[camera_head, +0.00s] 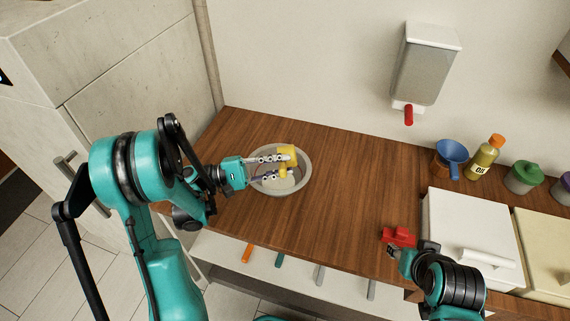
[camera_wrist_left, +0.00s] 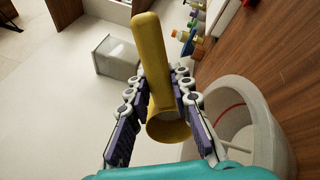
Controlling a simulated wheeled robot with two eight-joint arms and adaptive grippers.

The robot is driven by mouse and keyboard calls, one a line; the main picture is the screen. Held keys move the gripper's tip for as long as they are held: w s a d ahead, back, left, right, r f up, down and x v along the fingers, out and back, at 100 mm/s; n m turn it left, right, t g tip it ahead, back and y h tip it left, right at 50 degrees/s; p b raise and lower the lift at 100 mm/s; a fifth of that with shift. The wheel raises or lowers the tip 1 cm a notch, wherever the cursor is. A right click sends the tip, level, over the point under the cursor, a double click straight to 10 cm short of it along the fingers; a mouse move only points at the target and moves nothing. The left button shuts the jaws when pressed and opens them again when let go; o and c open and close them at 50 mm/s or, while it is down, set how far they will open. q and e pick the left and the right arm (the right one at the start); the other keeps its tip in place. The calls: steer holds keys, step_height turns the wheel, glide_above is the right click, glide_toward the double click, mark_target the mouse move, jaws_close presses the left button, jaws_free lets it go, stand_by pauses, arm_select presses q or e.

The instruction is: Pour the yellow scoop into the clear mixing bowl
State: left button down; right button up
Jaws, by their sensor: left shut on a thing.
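The yellow scoop (camera_head: 289,153) is held by my left gripper (camera_head: 286,167), whose fingers are shut on it above the clear mixing bowl (camera_head: 305,184). In the left wrist view the scoop (camera_wrist_left: 156,75) lies between the two fingers (camera_wrist_left: 160,98), its long shaft toward the top and its wider open end toward the camera. The bowl's pale wall and a red line inside it show at the lower right (camera_wrist_left: 283,135). Something pale lies in the bowl; I cannot tell what. My right gripper (camera_head: 394,250) is beside a red object (camera_head: 399,236); whether it holds it is unclear.
A wall dispenser (camera_head: 422,68) with a red spout hangs at the back. A blue funnel-like cup (camera_head: 451,152), an oil bottle (camera_head: 485,158) and a green-lidded jar (camera_head: 524,176) stand at right. A white box (camera_head: 468,225) is in front of them. The counter's middle (camera_head: 365,180) is clear.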

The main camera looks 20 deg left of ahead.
arm_select(q)
steer(key=shift+a+h, duration=0.2)
steer(key=shift+h, duration=0.2)
steer(key=shift+s, duration=0.1)
stand_by(1.7)
